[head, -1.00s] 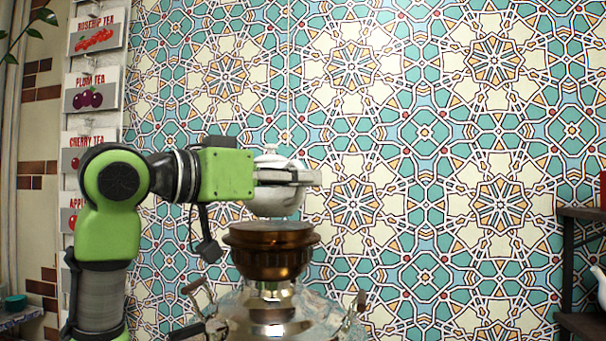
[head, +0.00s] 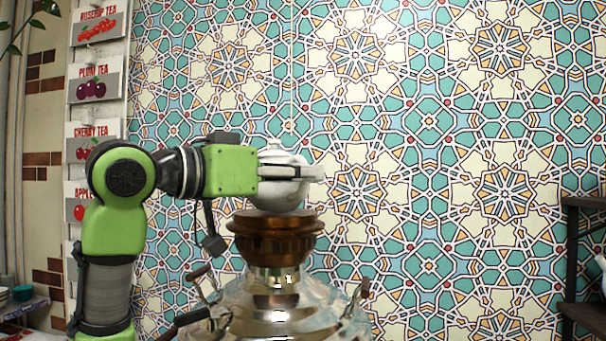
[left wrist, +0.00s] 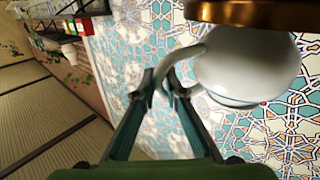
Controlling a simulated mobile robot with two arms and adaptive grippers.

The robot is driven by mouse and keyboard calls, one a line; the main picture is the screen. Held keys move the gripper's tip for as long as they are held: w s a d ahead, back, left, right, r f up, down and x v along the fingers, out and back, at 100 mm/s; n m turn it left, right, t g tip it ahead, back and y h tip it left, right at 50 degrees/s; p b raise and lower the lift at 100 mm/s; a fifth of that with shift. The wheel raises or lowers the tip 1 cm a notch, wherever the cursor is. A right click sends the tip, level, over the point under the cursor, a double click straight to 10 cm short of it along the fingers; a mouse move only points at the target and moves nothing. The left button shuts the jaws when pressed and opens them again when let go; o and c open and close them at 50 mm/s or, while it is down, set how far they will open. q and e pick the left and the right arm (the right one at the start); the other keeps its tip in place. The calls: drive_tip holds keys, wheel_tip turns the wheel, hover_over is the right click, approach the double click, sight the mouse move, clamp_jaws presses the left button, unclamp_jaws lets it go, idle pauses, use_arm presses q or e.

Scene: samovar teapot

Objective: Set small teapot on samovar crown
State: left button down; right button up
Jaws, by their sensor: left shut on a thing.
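The small white teapot (head: 278,196) is upright over the brown samovar crown (head: 275,240) in the head view. Its base meets the crown's top rim in the picture; whether it bears its weight there I cannot tell. My left gripper (head: 305,172) reaches in from the left, its fingers in front of the teapot. In the left wrist view, the gripper (left wrist: 162,84) is shut on the teapot's curved handle. The white body (left wrist: 248,70) is beyond it, and the crown's edge (left wrist: 265,14) lies close against the base. My right gripper is not in view.
The shiny samovar body (head: 275,305) stands under the crown, with side handles (head: 363,289) with brown grips. A patterned tile wall (head: 450,130) is behind. A dark shelf (head: 582,255) is at the right, and tea cards (head: 95,87) hang at the left.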

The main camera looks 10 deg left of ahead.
use_arm(q)
drive_tip(key=c, duration=2)
unclamp_jaws()
drive_tip(key=shift+s+r, duration=0.1)
